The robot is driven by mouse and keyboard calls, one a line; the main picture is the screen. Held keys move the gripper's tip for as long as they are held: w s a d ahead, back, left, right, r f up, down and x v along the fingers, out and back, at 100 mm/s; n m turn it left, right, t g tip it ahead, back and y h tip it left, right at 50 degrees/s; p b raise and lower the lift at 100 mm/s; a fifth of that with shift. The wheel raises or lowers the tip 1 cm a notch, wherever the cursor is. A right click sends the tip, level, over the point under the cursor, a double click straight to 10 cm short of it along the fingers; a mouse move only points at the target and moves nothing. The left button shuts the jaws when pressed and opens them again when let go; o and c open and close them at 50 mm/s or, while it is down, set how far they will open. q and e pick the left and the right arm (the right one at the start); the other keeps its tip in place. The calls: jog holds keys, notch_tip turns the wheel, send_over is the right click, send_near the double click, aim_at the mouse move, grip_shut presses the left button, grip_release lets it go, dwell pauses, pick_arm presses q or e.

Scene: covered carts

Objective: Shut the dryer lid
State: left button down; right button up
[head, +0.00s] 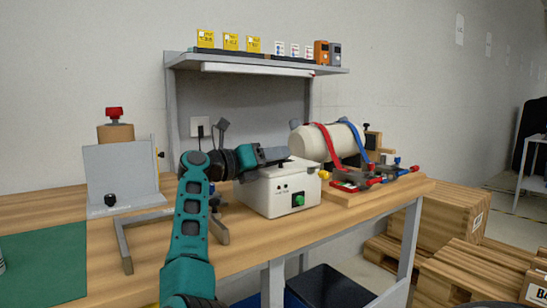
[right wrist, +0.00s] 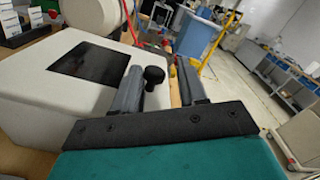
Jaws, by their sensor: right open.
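The dryer appears to be the cream box (head: 268,198) with a green knob and small lights on its front, standing on the bench. Its body (right wrist: 35,105) also shows in the right wrist view, with a dark rectangular panel or opening (right wrist: 88,62) in the upper face. A black round knob (right wrist: 153,75) lies between the fingers in that view, apparently without contact. I cannot tell how far the lid stands open. My right gripper (head: 288,154) is open at the top of the dryer and hides part of it. My left gripper is not in view.
A grey shelf (head: 185,62) holds small boxes above. A grey panel stand (head: 120,172) is at the left. Wooden crates (head: 450,220) stand right of the bench.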

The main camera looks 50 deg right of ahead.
jog(key=shift+w+a+f, duration=0.15)
jog(key=shift+w+f, duration=0.05)
jog(key=shift+f, duration=0.55)
jog(key=r+p+v, duration=0.1)
jog(key=v, duration=1.1)
jog(key=shift+a+r+p, duration=0.25)
jog(key=shift+a+p, duration=0.05)
jog(key=shift+p, duration=0.05)
jog(key=shift+s, duration=0.1)
